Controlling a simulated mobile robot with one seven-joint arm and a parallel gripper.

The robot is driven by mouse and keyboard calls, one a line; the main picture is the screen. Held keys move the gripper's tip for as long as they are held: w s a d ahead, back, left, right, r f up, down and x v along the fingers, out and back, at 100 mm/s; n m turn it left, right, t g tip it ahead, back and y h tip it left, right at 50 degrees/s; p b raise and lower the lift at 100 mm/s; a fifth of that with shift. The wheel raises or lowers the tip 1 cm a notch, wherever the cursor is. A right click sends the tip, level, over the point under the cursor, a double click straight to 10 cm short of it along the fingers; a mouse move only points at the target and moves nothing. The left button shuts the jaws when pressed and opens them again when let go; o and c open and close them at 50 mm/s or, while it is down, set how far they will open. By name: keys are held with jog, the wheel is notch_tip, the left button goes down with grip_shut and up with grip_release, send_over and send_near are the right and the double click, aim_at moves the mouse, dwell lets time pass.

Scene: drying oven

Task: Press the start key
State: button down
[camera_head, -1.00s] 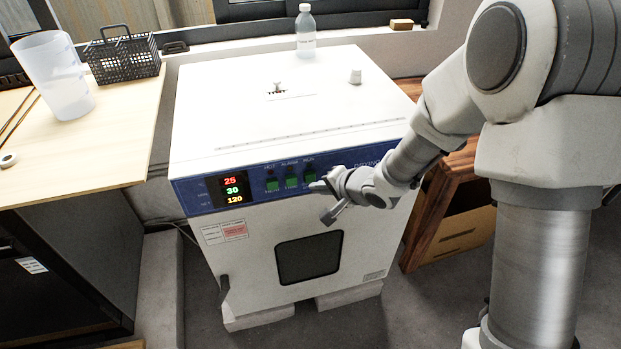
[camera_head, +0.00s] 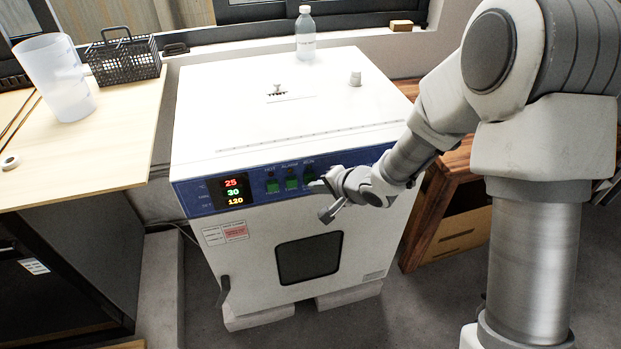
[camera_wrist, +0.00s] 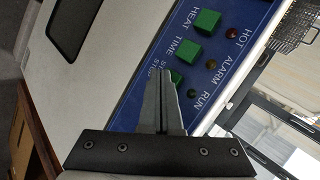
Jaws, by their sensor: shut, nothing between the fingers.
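The drying oven's blue control panel (camera_head: 255,192) carries a row of green keys under small lamps. The start key (camera_wrist: 177,77), beside the START/STOP label, is largely hidden behind my fingers in the wrist view; only a bit of green shows. My gripper (camera_wrist: 162,72) is shut and empty, its fingertips over the label and the key's edge. In the head view my gripper (camera_head: 316,186) is at the right end of the key row. I cannot tell whether the tips touch the key. The run lamp (camera_wrist: 192,93) looks dark.
The time key (camera_wrist: 187,51) and heat key (camera_wrist: 207,22) lie close to my fingertips. The display (camera_head: 234,190) reads 25, 30 and 120. A table with a beaker (camera_head: 60,80) and basket (camera_head: 124,60) is at left.

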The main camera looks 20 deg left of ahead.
jog(key=shift+w+a+p, duration=0.4)
jog(key=shift+w+p, duration=0.1)
jog(key=shift+w, duration=0.2)
dwell(1.0)
dwell(0.3)
jog(key=shift+s+d, duration=0.35)
jog(key=shift+s, duration=0.2)
jog(key=shift+s+d, duration=0.3)
jog(key=shift+s, duration=0.2)
jog(key=shift+s+d, duration=0.45)
jog(key=shift+s, duration=0.25)
jog(key=shift+s+d, duration=0.4)
jog(key=shift+s, duration=0.35)
jog(key=shift+s+d, duration=0.45)
jog(key=shift+s, duration=0.25)
